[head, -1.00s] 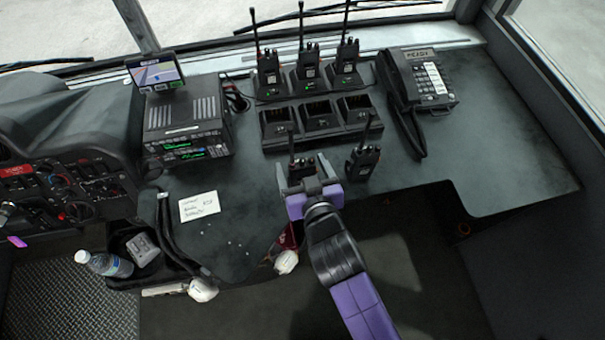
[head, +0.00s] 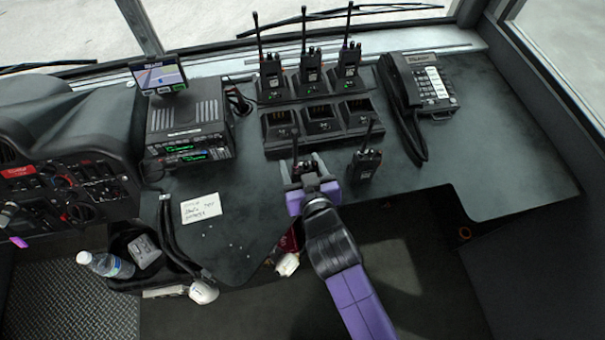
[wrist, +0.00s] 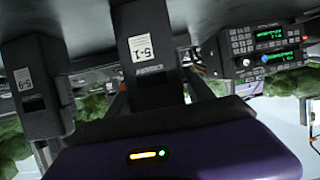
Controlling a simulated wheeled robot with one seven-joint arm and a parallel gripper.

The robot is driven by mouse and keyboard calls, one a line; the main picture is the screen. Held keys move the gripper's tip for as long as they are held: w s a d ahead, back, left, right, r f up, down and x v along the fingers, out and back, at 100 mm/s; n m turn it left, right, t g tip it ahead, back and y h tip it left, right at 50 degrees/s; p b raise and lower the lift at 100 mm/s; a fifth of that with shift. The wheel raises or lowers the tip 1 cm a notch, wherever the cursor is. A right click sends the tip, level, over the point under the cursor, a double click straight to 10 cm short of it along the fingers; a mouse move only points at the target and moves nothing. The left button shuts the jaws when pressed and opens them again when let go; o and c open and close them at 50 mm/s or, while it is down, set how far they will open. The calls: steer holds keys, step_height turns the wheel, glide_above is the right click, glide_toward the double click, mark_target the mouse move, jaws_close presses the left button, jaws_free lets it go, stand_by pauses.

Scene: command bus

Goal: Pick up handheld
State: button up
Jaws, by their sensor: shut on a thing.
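My gripper (head: 302,172) is shut on a black handheld radio (head: 296,167) at the front of the dark counter. Its antenna sticks up past the fingers, and the gripper hides most of its body. In the wrist view the held handheld (wrist: 148,50) fills the middle, with a white label on its case. A second loose handheld (head: 364,163) stands on the counter just right of my gripper, and it also shows at the left of the wrist view (wrist: 33,85). I cannot tell whether the held handheld still touches the counter.
Behind my gripper, a charger rack (head: 362,131) has empty front slots and three handhelds (head: 310,72) in its back row. A desk phone (head: 425,85) stands right of it. A radio console (head: 187,125), a paper note (head: 201,208) and a bottle (head: 105,264) are left. The counter's right side is clear.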

step_height(320, 180, up, 20)
stand_by(0.6)
steer(key=shift+s, duration=0.1)
stand_by(0.4)
